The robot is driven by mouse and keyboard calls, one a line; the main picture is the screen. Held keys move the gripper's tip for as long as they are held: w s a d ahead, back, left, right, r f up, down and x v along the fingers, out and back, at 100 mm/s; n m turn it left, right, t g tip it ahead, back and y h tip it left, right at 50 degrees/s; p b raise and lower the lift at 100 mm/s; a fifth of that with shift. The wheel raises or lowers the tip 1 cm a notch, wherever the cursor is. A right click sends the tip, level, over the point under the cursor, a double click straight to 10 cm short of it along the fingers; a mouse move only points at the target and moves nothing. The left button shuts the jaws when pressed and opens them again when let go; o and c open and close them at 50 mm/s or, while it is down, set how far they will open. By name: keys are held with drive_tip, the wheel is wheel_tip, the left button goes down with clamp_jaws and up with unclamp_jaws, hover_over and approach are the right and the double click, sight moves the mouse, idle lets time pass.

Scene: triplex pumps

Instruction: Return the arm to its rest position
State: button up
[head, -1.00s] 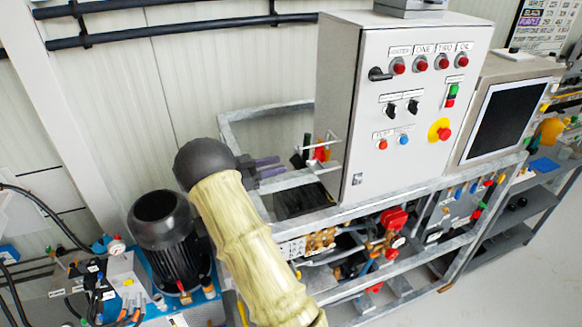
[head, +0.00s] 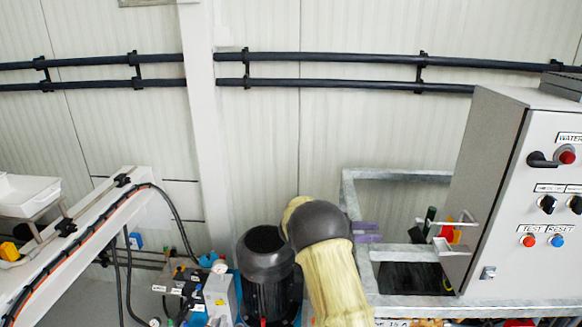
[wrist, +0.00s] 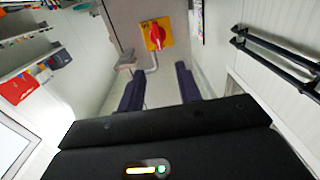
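My arm, in a cream sleeve with a dark rounded joint, rises from the bottom centre of the head view. My gripper (head: 372,232) shows as two short purple fingers pointing right, beside the grey metal frame and left of the control cabinet. In the wrist view my gripper (wrist: 159,72) has its two dark fingers well apart with nothing between them. Beyond the fingers, a red rotary switch on a yellow plate (wrist: 156,36) sits on a grey box.
The control cabinet (head: 490,190) with handles stands on the metal frame (head: 347,195) at right. A black motor (head: 266,275) stands left of my arm. A white beam with cables (head: 85,240) is at left. Black pipes (head: 330,57) run along the wall.

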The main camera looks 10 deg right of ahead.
drive_tip(key=w+a+r+n+t+y, duration=0.1)
drive_tip(key=w+r+n+t+y, duration=0.3)
drive_tip(key=w+n+t, duration=0.7)
drive_tip(key=s+a+f+n+t+y, duration=0.2)
drive_tip(key=s+a+n+t+y, duration=0.15)
drive_tip(key=s+a+y, duration=0.5)
drive_tip(key=s+a+f+n+g+y, duration=0.1)
drive_tip(key=s+a+f+n+g, duration=0.1)
drive_tip(key=s, duration=0.7)
drive_tip(key=s+a+f+n+g+y, duration=0.2)
drive_tip(key=s+f+g, duration=0.1)
drive_tip(key=s, duration=0.6)
drive_tip(key=s+a+f+n+g+y, duration=0.2)
drive_tip(key=s+f+g, duration=0.1)
drive_tip(key=s, duration=0.6)
drive_tip(key=shift+a, duration=0.3)
drive_tip(key=shift+f, duration=0.1)
